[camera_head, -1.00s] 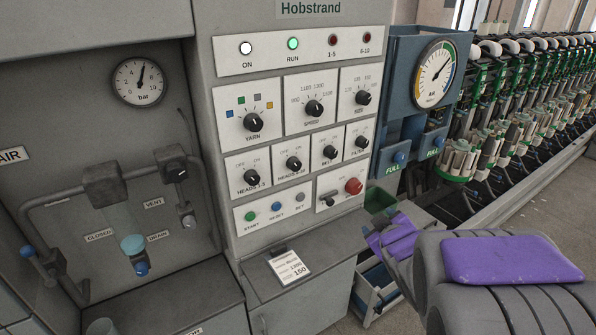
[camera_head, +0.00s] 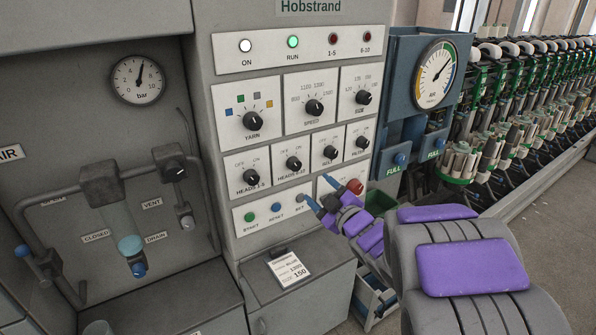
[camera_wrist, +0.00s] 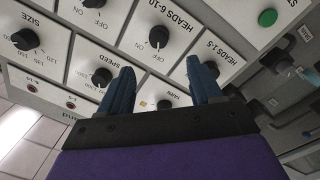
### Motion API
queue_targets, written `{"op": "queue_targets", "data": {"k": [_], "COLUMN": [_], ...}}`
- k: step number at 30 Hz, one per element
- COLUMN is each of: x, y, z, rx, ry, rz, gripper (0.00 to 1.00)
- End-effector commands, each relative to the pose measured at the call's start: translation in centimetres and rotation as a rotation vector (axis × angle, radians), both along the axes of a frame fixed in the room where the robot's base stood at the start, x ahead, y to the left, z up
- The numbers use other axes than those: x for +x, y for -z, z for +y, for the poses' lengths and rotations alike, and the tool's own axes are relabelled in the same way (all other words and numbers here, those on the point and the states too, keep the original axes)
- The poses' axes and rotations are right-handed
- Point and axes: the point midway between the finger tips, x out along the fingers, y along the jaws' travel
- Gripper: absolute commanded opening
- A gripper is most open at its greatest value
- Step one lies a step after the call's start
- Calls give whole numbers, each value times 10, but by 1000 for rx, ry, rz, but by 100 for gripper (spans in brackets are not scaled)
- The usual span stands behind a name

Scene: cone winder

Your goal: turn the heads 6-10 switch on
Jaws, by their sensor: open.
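The HEADS 6-10 switch (camera_head: 293,163) is a black rotary knob between OFF and ON marks, in the middle of the control panel. My gripper (camera_head: 318,190) is open and empty, in front of the panel, below and right of this knob in the head view. In the wrist view the HEADS 6-10 knob (camera_wrist: 158,37) appears upside down, beyond the gap between my two blue fingers (camera_wrist: 160,78). The fingers look apart from it.
The HEADS 1-5 knob (camera_head: 250,176) is just left, and the third knob (camera_head: 330,152) just right. Push buttons (camera_head: 276,207) and a red knob (camera_head: 355,187) sit below, close to my fingers. The RUN lamp (camera_head: 292,42) glows green. A paper tag (camera_head: 288,268) rests on the ledge.

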Motion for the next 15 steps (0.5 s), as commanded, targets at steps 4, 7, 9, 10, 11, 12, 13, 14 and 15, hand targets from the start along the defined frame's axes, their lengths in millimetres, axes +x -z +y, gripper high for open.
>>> {"op": "queue_targets", "data": {"k": [4,7,9,10,11,12,13,14,15], "x": [23,39,49,53,57,63,67,71,76], "y": [0,0,1,1,1,0,-1,0,1], "z": [15,24,29,32,35,38,41,43,45], "rx": [1,1,0,0,1,1,0,-1,0], "ry": [-1,-2,0,-1,-1,-2,-1,-1,1], "rz": [-3,-2,0,-1,-1,-4,-5,-3,1], "gripper": [64,64,64,64,64,64,64,64,64]}}
